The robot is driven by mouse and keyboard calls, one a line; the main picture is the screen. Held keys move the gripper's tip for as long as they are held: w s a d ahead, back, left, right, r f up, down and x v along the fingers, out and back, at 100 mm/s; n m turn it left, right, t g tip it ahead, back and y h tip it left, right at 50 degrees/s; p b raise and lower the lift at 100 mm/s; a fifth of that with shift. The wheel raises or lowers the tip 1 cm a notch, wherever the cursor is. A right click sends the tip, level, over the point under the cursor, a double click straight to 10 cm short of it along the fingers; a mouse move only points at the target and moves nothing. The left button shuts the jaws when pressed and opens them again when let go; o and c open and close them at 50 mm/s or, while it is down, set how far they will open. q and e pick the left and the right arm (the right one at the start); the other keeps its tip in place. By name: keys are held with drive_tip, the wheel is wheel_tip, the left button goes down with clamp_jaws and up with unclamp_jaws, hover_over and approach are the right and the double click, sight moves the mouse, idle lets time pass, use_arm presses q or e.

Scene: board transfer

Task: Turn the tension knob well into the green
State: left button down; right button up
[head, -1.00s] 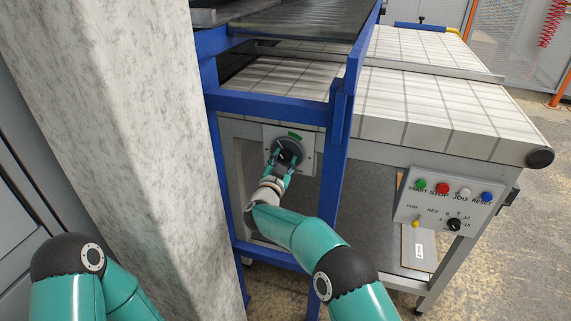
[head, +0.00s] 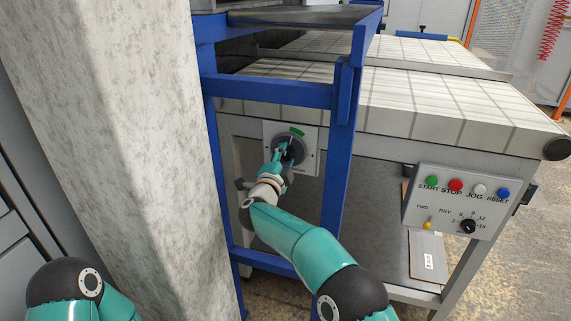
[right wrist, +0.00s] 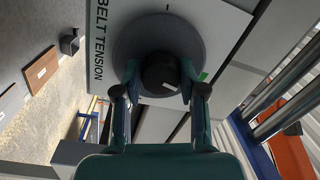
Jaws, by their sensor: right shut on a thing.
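The tension knob (right wrist: 160,70) is black with a small white mark, set on a round grey dial (right wrist: 160,24). In the right wrist view the dial's plate reads BELT TENSION, and a green patch (right wrist: 203,77) shows at the dial's edge, right of the knob. In the head view the green arc (head: 297,131) is at the top of the dial, and the knob is mostly hidden by my gripper. My right gripper (right wrist: 160,82) is shut on the knob, one finger on each side. Only links of my left arm show; its gripper is out of view.
Blue frame posts (head: 342,150) stand on both sides of my right forearm, with a blue crossbar (head: 270,90) above. A grey pillar (head: 120,130) stands to the left. A control box (head: 462,203) with buttons is at the right, beneath the tiled belt (head: 440,105).

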drive_tip(key=shift+d+f+m, duration=0.2)
drive_tip(key=shift+f+m, duration=0.15)
drive_tip(key=shift+m, duration=0.35)
drive_tip(key=o, duration=1.1)
drive_tip(key=shift+o, duration=0.2)
drive_tip(key=shift+r, duration=0.2)
drive_tip(key=shift+a, duration=0.1)
drive_tip(key=shift+s, duration=0.1)
drive_tip(key=v, duration=0.7)
drive_tip(key=shift+s, duration=0.2)
drive_tip(key=shift+f, duration=0.1)
